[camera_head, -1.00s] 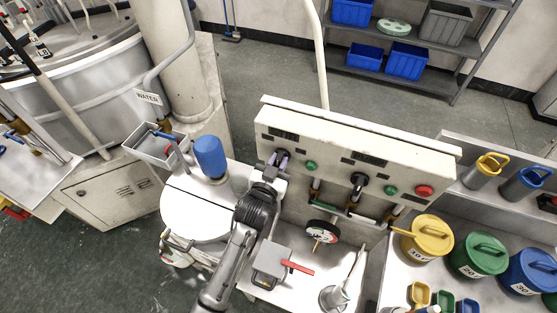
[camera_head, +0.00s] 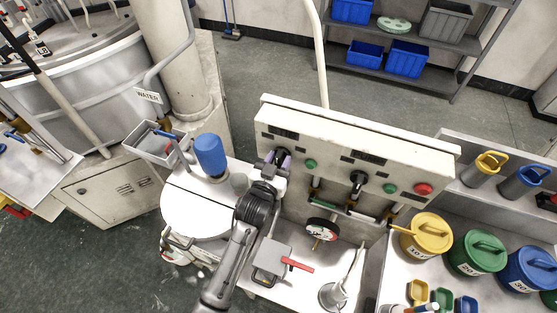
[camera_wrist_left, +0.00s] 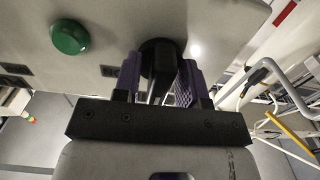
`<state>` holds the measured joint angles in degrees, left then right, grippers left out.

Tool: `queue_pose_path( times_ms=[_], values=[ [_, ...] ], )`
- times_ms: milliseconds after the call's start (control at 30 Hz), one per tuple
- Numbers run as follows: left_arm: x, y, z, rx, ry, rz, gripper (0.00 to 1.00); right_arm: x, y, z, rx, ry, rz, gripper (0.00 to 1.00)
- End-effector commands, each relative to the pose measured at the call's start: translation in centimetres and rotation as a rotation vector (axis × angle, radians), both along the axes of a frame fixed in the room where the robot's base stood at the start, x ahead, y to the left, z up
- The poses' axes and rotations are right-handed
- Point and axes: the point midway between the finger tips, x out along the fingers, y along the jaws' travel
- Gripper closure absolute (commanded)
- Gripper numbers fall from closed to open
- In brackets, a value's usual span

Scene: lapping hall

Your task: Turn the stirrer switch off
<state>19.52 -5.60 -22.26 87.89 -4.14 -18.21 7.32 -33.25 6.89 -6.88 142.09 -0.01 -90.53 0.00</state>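The pale control panel (camera_head: 335,150) carries two black rotary switches. The left switch (camera_wrist_left: 157,52) is at my left gripper, and the right switch (camera_head: 358,181) stands free; their labels are too small to read. My left gripper (camera_head: 278,160) is at the panel's left part, and its purple finger pads stand on either side of the left switch's black handle. In the left wrist view, narrow gaps seem to show between pads and handle, so the gripper looks open around it. The fingers partly hide the switch's setting. My right gripper is out of view.
Green buttons (camera_head: 310,163) and a red button (camera_head: 423,189) sit on the panel close to the switches.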

Motion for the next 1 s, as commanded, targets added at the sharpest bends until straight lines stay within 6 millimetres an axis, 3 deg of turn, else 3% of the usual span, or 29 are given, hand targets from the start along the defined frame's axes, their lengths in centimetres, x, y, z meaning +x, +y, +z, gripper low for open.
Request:
queue_pose_path(
  times_ms=[300, 467, 1000],
  values=[
    [-0.1, 0.0, 0.0, 0.001, -0.002, 0.0, 0.55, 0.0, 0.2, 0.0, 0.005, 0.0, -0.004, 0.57],
    [-1.0, 0.4, -0.1, 0.002, -0.003, 0.0, 0.55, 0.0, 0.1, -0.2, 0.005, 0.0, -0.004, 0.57],
    [-10.0, 3.9, -0.1, 0.001, -0.002, 0.0, 0.55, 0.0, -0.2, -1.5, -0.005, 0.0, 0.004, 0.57]
  ],
)
